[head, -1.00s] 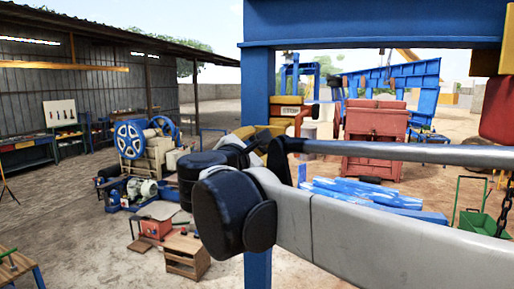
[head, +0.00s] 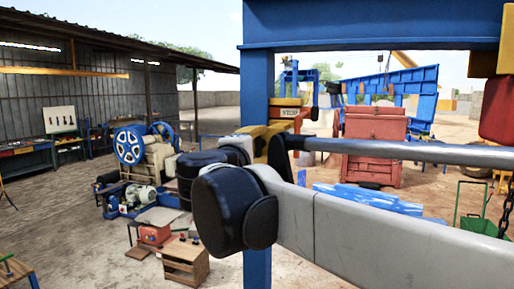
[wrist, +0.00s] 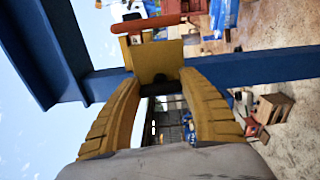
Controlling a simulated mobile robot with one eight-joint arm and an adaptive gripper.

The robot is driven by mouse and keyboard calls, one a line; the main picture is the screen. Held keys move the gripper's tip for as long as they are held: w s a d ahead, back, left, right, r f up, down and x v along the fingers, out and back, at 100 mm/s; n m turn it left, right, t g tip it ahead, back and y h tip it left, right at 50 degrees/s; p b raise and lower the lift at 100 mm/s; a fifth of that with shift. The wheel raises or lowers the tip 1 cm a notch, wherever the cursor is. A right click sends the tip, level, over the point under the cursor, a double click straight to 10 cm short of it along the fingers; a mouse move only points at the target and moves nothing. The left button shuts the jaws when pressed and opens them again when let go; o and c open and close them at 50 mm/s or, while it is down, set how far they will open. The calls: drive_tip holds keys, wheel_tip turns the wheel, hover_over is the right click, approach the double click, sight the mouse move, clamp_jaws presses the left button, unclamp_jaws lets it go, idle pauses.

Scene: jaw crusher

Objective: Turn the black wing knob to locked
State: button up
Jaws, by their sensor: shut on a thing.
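The black wing knob (wrist: 173,87) shows only as a small dark patch between my fingertips in the wrist view, below a yellow box with a red bar. Its wings and its turn angle are hidden. My gripper (wrist: 160,80) has two curved yellow fingers, bowed apart in the middle and meeting around the knob at the tips. In the head view my gripper (head: 272,142) is a yellow shape at the blue post, largely hidden behind my arm.
The yellow box (wrist: 157,60) and red bar (wrist: 150,23) sit close past my fingertips. A blue post (head: 257,268) and overhead beam (head: 370,24) frame the spot.

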drive_tip(key=shift+m, duration=0.5)
drive_tip(key=o, duration=1.2)
drive_tip(key=v, duration=1.2)
